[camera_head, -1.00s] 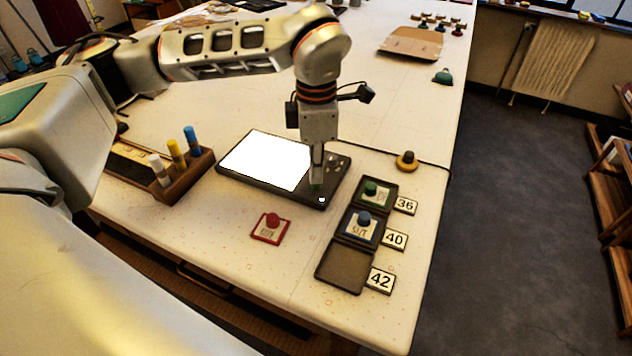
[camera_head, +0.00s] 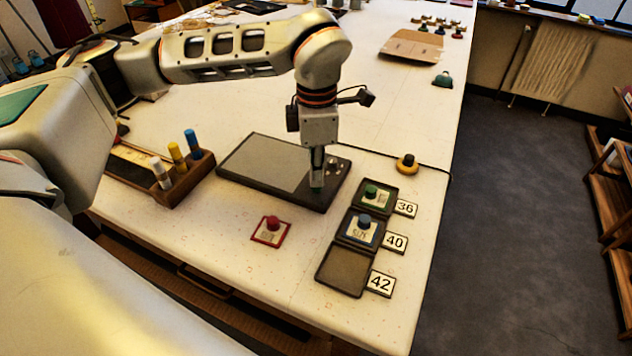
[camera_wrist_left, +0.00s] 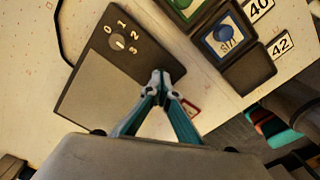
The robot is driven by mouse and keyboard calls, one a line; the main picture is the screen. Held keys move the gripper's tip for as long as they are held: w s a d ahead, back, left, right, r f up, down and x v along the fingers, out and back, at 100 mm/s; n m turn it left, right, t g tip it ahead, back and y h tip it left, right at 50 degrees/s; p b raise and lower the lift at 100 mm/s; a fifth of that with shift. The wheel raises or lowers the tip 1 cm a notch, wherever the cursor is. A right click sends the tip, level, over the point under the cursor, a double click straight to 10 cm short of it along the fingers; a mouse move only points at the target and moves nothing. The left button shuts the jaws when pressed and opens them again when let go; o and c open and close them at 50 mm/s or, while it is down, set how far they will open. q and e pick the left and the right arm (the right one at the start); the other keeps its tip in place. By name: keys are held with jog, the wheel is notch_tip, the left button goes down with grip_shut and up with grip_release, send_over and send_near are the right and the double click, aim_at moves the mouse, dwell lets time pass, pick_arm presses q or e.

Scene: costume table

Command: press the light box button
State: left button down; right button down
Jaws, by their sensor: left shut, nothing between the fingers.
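The light box (camera_head: 262,164) is a dark flat slab with a grey panel on the white table. Its panel is unlit. It also shows in the left wrist view (camera_wrist_left: 92,92), with a round dial (camera_wrist_left: 118,42) marked 0 to 3. My left gripper (camera_head: 317,188) points straight down, shut and empty, with its tips at the box's front right corner. In the left wrist view its fingertips (camera_wrist_left: 157,82) meet over the box's edge area and hide the button. Whether they touch it I cannot tell. My right gripper is not in view.
A red-knobbed piece (camera_head: 270,231) lies in front of the box. To the right are trays with green and blue knobbed pieces (camera_head: 361,228), an empty tray (camera_head: 342,270) and number cards (camera_head: 380,283). A wooden marker rack (camera_head: 182,177) stands left.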

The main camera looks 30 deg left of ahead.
pick_arm(q)
jog(key=shift+r+p, duration=2.2)
jog(key=shift+r, duration=0.95)
jog(key=shift+s+f, duration=0.1)
